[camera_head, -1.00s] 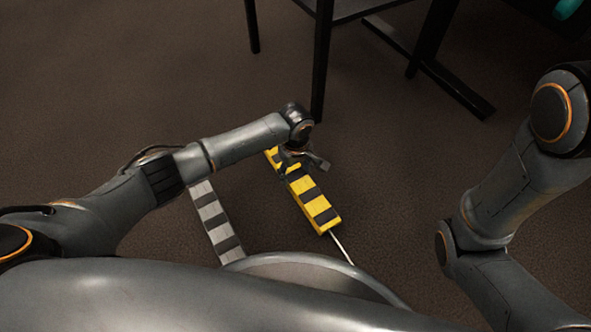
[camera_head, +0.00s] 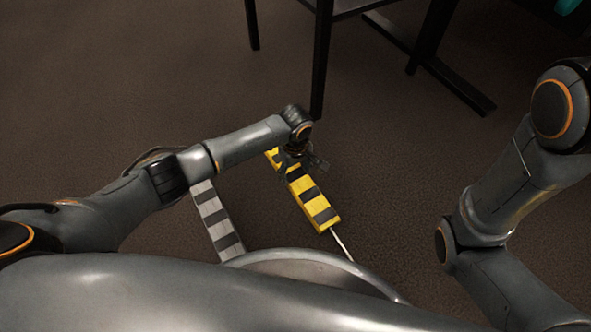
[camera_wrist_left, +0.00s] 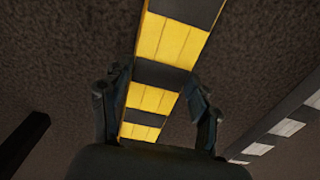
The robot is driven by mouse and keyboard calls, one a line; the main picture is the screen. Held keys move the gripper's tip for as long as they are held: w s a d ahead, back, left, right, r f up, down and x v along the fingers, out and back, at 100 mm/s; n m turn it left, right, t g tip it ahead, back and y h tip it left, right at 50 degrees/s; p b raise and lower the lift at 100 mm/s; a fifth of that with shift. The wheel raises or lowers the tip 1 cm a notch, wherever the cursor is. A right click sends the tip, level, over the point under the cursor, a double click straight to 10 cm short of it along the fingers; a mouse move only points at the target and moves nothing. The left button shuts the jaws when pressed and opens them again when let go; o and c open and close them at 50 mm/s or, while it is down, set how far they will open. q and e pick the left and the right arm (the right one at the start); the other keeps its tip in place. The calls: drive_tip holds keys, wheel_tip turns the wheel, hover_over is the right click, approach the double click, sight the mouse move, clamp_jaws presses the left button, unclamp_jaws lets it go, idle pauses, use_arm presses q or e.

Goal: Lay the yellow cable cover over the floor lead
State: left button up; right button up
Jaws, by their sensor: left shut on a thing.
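The yellow cable cover (camera_head: 315,205), with black stripes, lies lengthwise in the middle of the head view. It also fills the middle of the left wrist view (camera_wrist_left: 170,42). The white floor lead (camera_head: 341,243) comes out from under its near end; the rest of the lead is hidden. My left gripper (camera_head: 297,163) is over the far half of the cover. In the left wrist view its fingers (camera_wrist_left: 158,112) stand on both sides of the cover, shut on it. My right arm shows at the right of the head view, but its gripper is out of view.
A white and black striped cover (camera_head: 215,219) lies on the carpet to the left, partly behind my left arm. Dark furniture legs (camera_head: 320,70) stand just beyond the yellow cover. A dark floor bar (camera_head: 455,85) lies at the upper right. Carpet right of the cover is clear.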

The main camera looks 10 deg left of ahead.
use_arm(q)
drive_tip(key=shift+f, duration=0.1)
drive_tip(key=o, duration=1.5)
drive_tip(key=shift+o, duration=0.2)
wheel_tip(320, 180, up, 12)
